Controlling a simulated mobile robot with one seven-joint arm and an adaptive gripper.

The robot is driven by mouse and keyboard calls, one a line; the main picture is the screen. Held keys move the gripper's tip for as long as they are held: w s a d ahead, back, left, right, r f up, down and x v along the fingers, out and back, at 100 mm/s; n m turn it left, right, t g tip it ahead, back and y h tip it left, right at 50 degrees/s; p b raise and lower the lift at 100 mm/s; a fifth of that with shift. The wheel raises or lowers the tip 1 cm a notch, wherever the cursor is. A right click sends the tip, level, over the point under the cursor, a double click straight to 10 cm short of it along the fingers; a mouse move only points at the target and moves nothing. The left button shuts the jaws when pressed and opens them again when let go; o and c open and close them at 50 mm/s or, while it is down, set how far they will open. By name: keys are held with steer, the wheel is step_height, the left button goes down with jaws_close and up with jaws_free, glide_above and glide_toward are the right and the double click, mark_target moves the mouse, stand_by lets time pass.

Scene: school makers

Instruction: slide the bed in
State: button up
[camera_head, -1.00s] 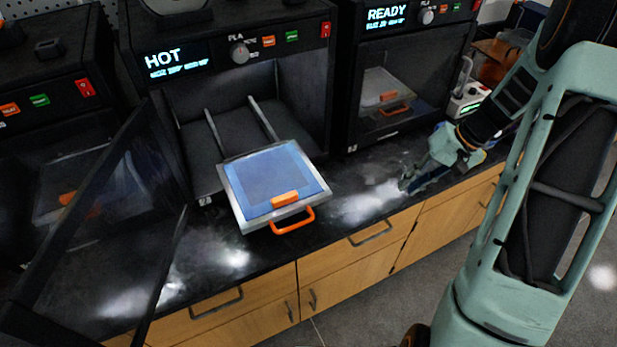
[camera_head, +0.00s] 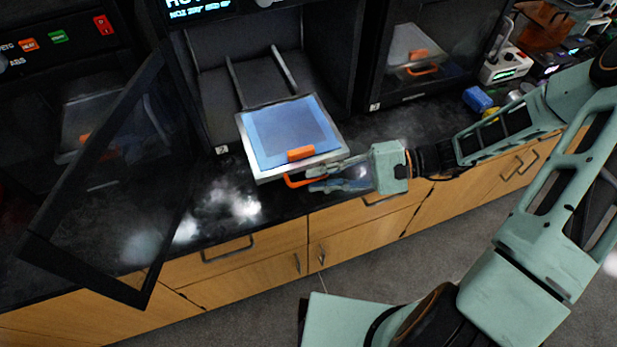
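The print bed (camera_head: 290,137) is a metal tray with a blue sheet, an orange clip at its front and an orange handle (camera_head: 299,182). It sticks out of the open middle printer (camera_head: 262,80), at the front end of two rails (camera_head: 284,68). My gripper (camera_head: 318,176) comes from the right, its fingers pointing left at the handle and the bed's front right corner. The fingers look spread, one above the other. The handle's right end is partly hidden at the fingers, and I cannot tell whether they touch it.
The printer's door (camera_head: 105,180) stands open at the left, over the counter. A closed printer (camera_head: 440,45) stands to the right. A blue block (camera_head: 477,99) and a small white device (camera_head: 507,65) lie on the counter farther right. Wooden drawers (camera_head: 230,262) are below.

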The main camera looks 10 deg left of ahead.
steer(key=shift+x, duration=1.45)
steer(key=shift+c, duration=0.4)
jaws_close()
steer(key=shift+w, duration=0.1)
